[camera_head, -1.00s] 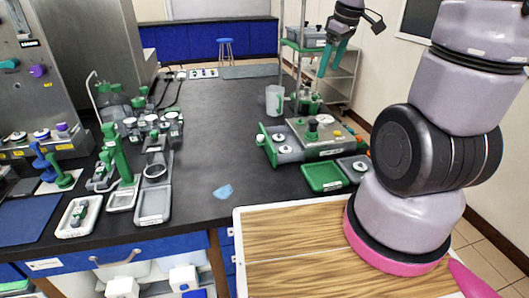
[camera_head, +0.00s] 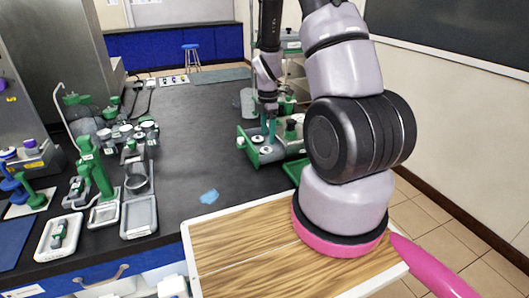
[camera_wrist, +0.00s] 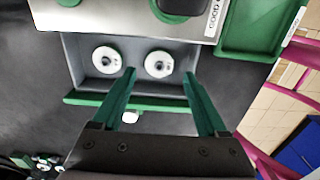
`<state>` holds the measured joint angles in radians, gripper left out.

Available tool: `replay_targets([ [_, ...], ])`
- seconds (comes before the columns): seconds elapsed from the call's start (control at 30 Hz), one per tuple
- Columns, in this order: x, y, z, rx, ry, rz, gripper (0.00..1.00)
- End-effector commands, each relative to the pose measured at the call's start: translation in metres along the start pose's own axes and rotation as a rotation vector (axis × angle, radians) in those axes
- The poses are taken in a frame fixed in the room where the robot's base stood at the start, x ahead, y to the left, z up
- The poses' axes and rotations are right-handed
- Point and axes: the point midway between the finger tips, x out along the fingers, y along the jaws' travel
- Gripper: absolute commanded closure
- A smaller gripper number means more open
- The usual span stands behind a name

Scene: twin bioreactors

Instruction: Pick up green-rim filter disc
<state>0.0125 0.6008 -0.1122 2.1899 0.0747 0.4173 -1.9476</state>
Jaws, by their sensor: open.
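Two round white discs with dark centres lie side by side in a grey open drawer (camera_wrist: 183,95) in the wrist view. The left disc (camera_wrist: 107,60) lies outside the left finger. The right disc (camera_wrist: 159,64) appears between the two fingertips. No green rim is clear on either, so I cannot tell which is the green-rim filter disc. My gripper (camera_wrist: 159,74) is open and empty, its green fingers pointing at the drawer. In the head view my gripper (camera_head: 270,132) hangs over the drawer area and partly hides it.
The drawer has a green front edge (camera_wrist: 85,99) and belongs to a metal-topped unit (camera_wrist: 120,20). A green tray (camera_wrist: 250,28) is beside it. Several green-and-white devices (camera_head: 95,170) stand on the left of the black bench. A blue patch (camera_head: 209,196) lies near its front edge.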

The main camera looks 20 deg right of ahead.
Motion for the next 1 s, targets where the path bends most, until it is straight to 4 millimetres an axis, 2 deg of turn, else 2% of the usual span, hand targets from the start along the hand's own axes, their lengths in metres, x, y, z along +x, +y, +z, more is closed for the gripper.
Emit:
replay_targets([
  [0.17,0.014,0.0,-0.001,0.0,0.0,-0.002,0.24],
  [0.43,0.051,0.001,-0.003,0.001,0.0,0.001,0.24],
  [0.73,0.057,0.002,-0.003,0.001,0.0,0.004,0.24],
  [0.77,0.057,0.002,-0.003,0.001,0.0,0.004,0.32],
  [0.9,0.057,0.002,-0.003,0.001,0.0,0.003,0.85],
  [0.93,0.057,0.002,-0.003,0.001,0.0,0.003,0.91],
  [1.0,0.057,0.002,-0.003,0.001,0.0,0.003,0.91],
])
